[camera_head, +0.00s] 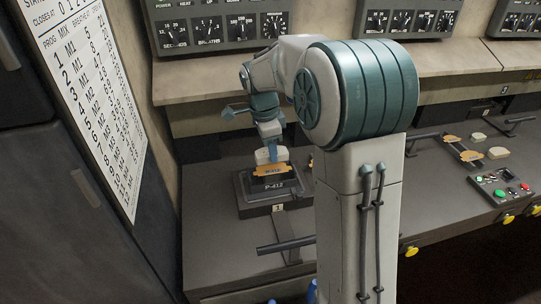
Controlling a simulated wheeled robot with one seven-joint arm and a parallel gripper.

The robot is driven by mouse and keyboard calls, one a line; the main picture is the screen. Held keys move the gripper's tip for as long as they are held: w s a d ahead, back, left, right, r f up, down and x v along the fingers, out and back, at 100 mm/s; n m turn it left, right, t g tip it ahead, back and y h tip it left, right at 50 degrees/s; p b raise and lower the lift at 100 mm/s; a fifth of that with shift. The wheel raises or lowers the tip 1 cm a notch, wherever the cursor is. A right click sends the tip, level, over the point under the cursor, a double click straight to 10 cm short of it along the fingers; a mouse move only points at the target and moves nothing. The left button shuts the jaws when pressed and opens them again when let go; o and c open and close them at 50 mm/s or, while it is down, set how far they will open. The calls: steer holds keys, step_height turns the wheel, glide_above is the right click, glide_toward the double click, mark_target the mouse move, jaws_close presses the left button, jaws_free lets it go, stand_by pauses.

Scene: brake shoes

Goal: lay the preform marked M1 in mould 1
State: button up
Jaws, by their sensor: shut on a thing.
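Mould 1 (246,208) is a dark block on the bench at the left, lettered P-412, with a small "1" plate at its front. A tan-orange plate (271,171) shows at its middle. My gripper (272,154) points down over the mould and is shut on a small pale block, the preform (262,157). The preform is just above or against the tan plate; I cannot tell whether they touch. Its marking is not legible, and my gripper covers part of it.
A bar handle (285,245) sticks out in front of the mould. My arm hides the bench's middle. Pale blocks (498,153) and tan plates (470,156) lie at the right, near a button box (501,187). A wall chart (95,95) and dial panels (222,27) stand behind.

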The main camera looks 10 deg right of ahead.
steer(key=shift+f+p, duration=0.35)
steer(key=shift+f, duration=1.55)
steer(key=shift+f, duration=0.1)
steer(key=shift+f, duration=0.15)
steer(key=o, duration=1.1)
steer(key=shift+r, duration=0.25)
